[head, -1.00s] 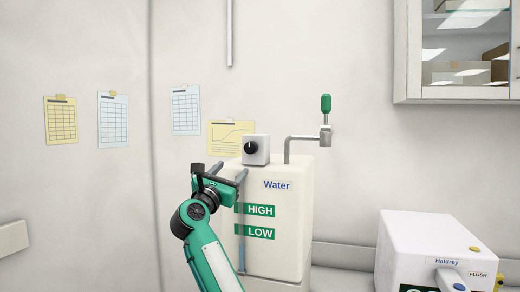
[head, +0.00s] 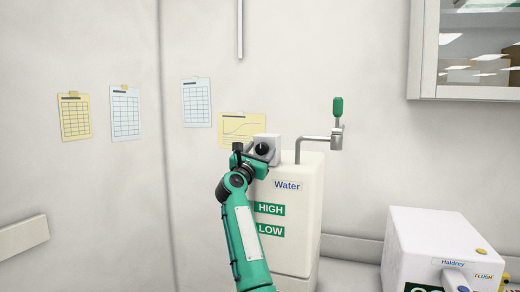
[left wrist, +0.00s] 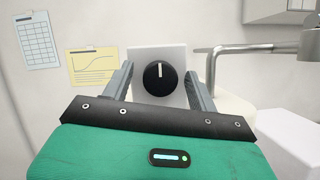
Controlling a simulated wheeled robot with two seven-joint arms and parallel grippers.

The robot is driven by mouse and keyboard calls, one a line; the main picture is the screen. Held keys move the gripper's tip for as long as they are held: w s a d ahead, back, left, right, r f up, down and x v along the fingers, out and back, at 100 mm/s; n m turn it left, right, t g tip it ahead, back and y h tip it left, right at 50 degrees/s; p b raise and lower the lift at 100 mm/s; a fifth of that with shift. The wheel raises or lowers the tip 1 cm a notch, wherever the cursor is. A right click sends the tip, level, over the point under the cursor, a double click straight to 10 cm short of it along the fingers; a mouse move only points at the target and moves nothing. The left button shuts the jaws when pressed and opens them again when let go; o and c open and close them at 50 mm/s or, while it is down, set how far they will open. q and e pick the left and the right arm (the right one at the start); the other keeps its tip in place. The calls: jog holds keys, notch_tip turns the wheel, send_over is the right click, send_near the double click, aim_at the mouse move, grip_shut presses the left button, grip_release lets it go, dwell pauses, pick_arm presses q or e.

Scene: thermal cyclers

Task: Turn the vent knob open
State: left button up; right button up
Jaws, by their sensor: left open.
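The vent knob (left wrist: 160,77) is a round black dial with a white pointer line, set on a pale square box. In the left wrist view its line points straight up. In the head view the knob (head: 262,149) sits on its box (head: 274,150) on top of the white Water tank (head: 305,200), partly behind my gripper. My left gripper (left wrist: 158,80) is open, with one finger on each side of the knob in the picture. I see no clear contact, and the depth between fingertips and knob is hard to tell. My right gripper is not in view.
A bent metal pipe with a green-handled valve (head: 338,107) rises from the tank's top, right of the knob. A white Haldrey machine (head: 440,240) stands at lower right. A wall cabinet (head: 465,60) hangs at upper right. Paper charts are on the wall.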

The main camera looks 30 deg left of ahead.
pick_arm(q)
jog(key=c, duration=1)
